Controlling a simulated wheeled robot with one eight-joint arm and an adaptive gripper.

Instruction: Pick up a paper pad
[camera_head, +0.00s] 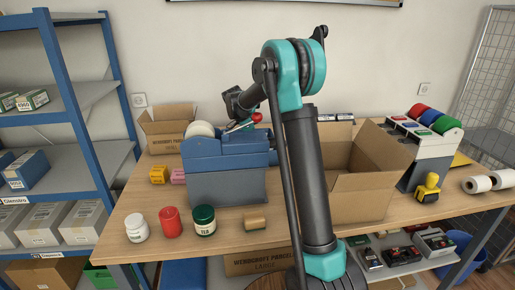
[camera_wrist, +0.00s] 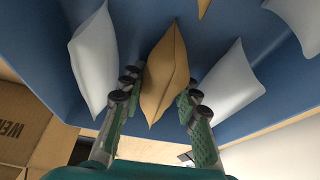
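A tan paper pad (camera_wrist: 167,75), pillow-shaped with pointed ends, lies on the blue inside of a bin in the wrist view. My gripper (camera_wrist: 160,84) has its two green-and-grey fingers apart, one on each side of this pad. The fingers look spread, and I cannot tell whether either touches the pad. The corner of another tan pad (camera_wrist: 203,8) shows at the top edge.
White pillows lie left (camera_wrist: 95,58), right (camera_wrist: 234,84) and upper right (camera_wrist: 300,20) of the tan pad. An open cardboard box (camera_head: 362,195) stands right of the bin. Several jars, including a green one (camera_head: 204,221), stand at front left. A smaller carton (camera_head: 166,128) stands behind.

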